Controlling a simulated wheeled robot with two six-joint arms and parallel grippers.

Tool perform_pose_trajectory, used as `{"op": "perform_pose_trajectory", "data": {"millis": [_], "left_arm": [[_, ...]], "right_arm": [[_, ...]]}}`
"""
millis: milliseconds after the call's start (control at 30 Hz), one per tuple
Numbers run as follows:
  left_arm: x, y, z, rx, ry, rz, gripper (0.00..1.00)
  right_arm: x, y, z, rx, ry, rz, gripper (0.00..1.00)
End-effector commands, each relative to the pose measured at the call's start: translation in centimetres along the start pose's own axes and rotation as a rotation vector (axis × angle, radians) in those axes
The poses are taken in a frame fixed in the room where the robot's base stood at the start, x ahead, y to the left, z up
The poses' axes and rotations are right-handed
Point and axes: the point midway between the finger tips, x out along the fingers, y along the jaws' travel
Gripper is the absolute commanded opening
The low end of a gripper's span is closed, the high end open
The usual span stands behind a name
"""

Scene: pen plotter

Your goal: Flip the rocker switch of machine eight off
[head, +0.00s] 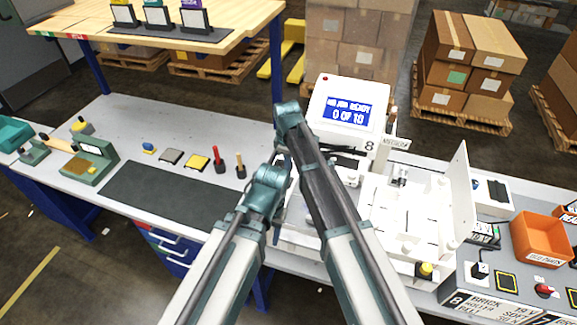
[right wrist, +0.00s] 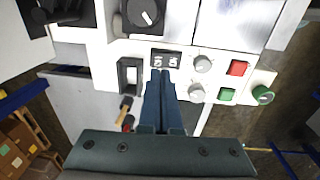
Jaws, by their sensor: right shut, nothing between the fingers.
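Machine eight (head: 345,108) is a white machine with a blue display and an "8" on it, behind my arms in the head view. The right wrist view shows its white control panel. A black-framed rocker switch (right wrist: 130,75) sits on the panel's left part. My right gripper (right wrist: 164,78) is shut and empty. Its fingertips are in front of the panel, just right of the rocker and below a small two-digit counter (right wrist: 165,59). I cannot tell whether they touch it. My left gripper (head: 276,232) is low before the machine, its fingers mostly hidden by the arms.
Near the fingertips are grey knobs (right wrist: 203,64), a red button (right wrist: 238,68), a green button (right wrist: 227,95) and a black dial (right wrist: 143,13). A dark mat (head: 165,205) and small tools lie left on the bench. An orange bin (head: 541,240) stands right.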

Motion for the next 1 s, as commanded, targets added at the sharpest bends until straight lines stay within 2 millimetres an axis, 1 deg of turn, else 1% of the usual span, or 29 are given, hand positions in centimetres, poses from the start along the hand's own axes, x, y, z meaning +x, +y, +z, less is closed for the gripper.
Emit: {"op": "perform_pose_trajectory", "data": {"millis": [33,400,500,633,933,967,1000], "left_arm": [[-1.8,-0.2,0.1,-0.002,0.000,0.000,0.50],[-7.4,-0.7,0.5,-0.006,-0.001,0.002,0.50],[-8.5,-0.8,0.5,-0.005,-0.002,0.002,0.50],[-9.1,-0.8,0.6,-0.004,-0.002,0.002,0.50],[-9.0,-0.8,0.6,-0.003,-0.002,0.002,0.50],[-9.0,-0.8,0.6,-0.003,-0.002,0.002,0.46],[-9.0,-0.9,0.5,-0.006,-0.002,0.002,0.39]], "right_arm": [[-1.8,0.2,0.0,0.000,0.000,0.000,0.00],[-7.5,0.8,-0.1,0.001,0.000,0.001,0.00],[-8.5,0.8,-0.1,0.001,-0.001,0.001,0.00],[-9.1,0.9,-0.1,0.001,-0.001,0.001,0.00],[-9.1,0.9,-0.1,0.001,-0.001,0.001,0.00],[-9.1,0.9,-0.1,0.001,-0.001,0.001,0.00],[-9.1,0.8,-0.1,0.002,-0.001,0.001,0.00]]}}
